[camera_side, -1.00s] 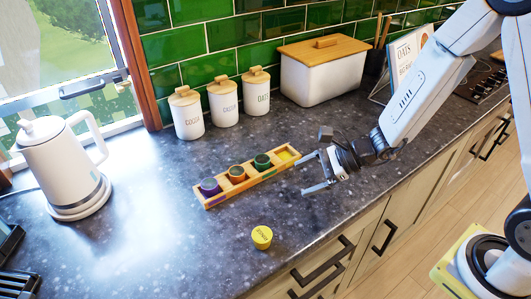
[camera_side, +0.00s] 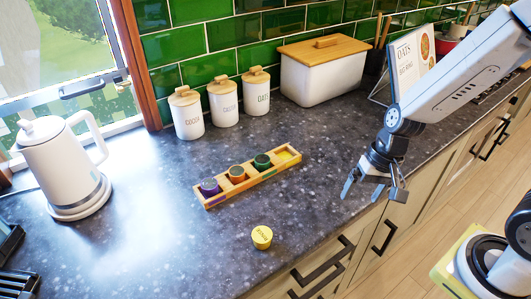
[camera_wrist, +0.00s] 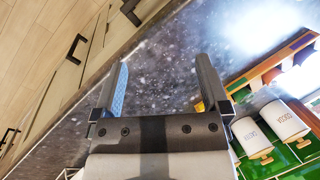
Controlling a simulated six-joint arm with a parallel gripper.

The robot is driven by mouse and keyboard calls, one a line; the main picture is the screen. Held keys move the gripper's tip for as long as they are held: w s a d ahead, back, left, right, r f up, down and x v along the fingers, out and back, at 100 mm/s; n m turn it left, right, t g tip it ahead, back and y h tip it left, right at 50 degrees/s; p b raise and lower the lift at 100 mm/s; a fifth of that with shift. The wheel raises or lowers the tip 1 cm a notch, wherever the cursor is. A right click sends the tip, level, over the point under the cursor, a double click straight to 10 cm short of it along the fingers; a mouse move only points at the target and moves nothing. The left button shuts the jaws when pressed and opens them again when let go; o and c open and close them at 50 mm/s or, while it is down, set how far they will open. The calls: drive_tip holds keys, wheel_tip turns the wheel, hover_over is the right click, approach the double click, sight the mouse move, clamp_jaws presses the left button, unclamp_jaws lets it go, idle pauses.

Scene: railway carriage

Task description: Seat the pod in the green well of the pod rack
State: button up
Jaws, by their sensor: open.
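The wooden pod rack (camera_side: 216,203) lies on the counter in the side view. The yellow well (camera_side: 286,155) at the right end looks empty. A yellow pod with dark lettering (camera_side: 262,237) stands apart on the counter, near the front edge. My gripper (camera_side: 372,191) is open and empty, right of both pod and rack. In the wrist view my gripper (camera_wrist: 160,62) shows bare counter between its fingers. A small yellow patch beside the right finger is unclear.
A white kettle (camera_side: 68,165) stands at the left. Three white canisters (camera_side: 224,104) and a white bin with a wooden lid (camera_side: 321,75) line the tiled wall behind. A book stand (camera_side: 408,60) is at the back right. The counter between pod and rack is clear.

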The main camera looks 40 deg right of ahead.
drive_tip(key=shift+w+d+r+n+t+h, duration=0.2)
drive_tip(key=shift+d+r+n+t+h, duration=0.35)
drive_tip(key=shift+n, duration=0.4)
drive_tip(key=shift+w+d+r+n+t+h, duration=0.1)
drive_tip(key=shift+w+d+r+n+h, duration=0.25)
drive_tip(key=shift+d+n, duration=0.55)
drive_tip(key=shift+w+d+r+n+t+h, duration=0.1)
drive_tip(key=shift+d+r+n+t+h, duration=0.4)
drive_tip(key=shift+n, duration=0.55)
